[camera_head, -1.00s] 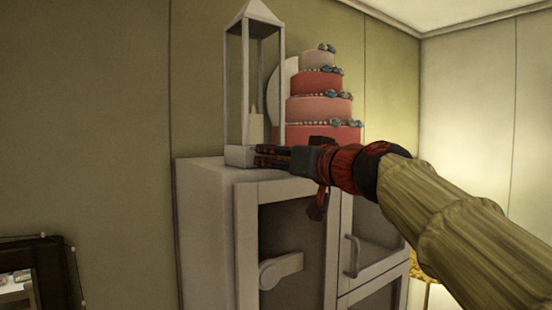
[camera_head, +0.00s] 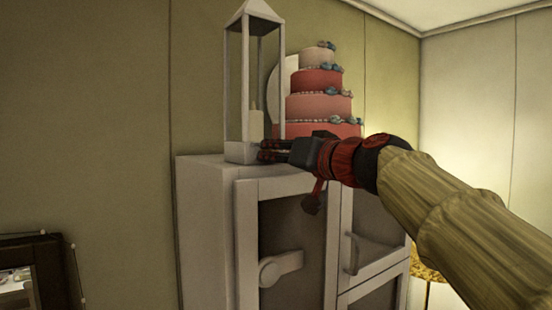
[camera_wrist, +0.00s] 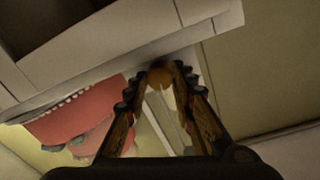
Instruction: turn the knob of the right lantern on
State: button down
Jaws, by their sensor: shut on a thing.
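The lantern (camera_head: 229,100) is a tall pale frame with a pointed roof and a cream candle (camera_head: 256,124) inside. It stands upright on the left end of the white cabinet's top. It is the only lantern in view. My gripper (camera_head: 264,150) comes in from the right, its fingertips at the right side of the lantern's base (camera_head: 240,153). In the wrist view, my gripper (camera_wrist: 160,82) has its two fingers closed on a round orange-brown knob (camera_wrist: 159,76). The fingers hide the knob in the head view. How far the knob is turned cannot be told.
A tiered pink cake (camera_head: 318,107) stands right behind my gripper, with a pale round disc behind it. The white cabinet (camera_head: 205,215) has doors and a handle (camera_head: 352,254) below my arm. A dark-framed mirror (camera_head: 55,262) is at the lower left. The wall left of the lantern is clear.

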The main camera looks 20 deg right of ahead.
jog(key=shift+m, duration=0.6)
jog(key=c, duration=1.5)
grip_release()
jog(key=v, duration=1.2)
jog(key=shift+r, duration=0.1)
